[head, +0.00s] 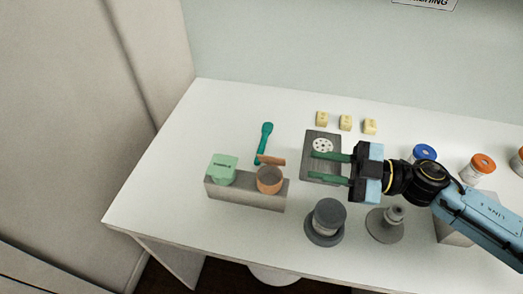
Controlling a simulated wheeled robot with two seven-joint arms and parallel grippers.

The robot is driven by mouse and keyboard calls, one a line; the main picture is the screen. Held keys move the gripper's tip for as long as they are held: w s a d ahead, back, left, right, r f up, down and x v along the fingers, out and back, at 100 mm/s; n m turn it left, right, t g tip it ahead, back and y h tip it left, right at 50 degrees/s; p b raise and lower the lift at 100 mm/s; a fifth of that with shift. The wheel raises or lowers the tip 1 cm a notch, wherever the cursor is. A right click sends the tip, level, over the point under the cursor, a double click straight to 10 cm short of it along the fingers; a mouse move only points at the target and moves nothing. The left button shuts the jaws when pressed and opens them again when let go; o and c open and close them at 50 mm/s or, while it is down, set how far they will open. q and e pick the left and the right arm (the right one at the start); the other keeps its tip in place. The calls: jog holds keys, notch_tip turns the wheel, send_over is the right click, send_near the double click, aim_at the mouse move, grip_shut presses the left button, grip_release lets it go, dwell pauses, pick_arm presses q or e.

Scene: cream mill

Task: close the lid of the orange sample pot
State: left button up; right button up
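The orange sample pot (269,182) stands upright at the right part of a grey block near the left of the table. Its lid (271,160) is raised at the pot's far side, seen as a thin orange-brown slab, so the pot looks open. My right gripper (311,165) is to the right of the pot, fingers pointing left towards it. Its two green fingers are apart with nothing between them, and they do not touch the pot or lid. My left gripper is not in view.
The grey block (243,197) also bears a mint-green container (222,170). A teal scoop (264,140) lies behind. A grey plate (322,137) lies partly under my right gripper. Grey weights (327,218) and a grey stand (385,225) are in front. The table's left end is clear.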

aim_at(276, 158)
jog(key=p+x, duration=0.1)
jog(key=x, duration=1)
jog(key=shift+p, duration=0.35)
jog(key=shift+w+a, duration=0.2)
jog(key=shift+a, duration=0.35)
grip_shut()
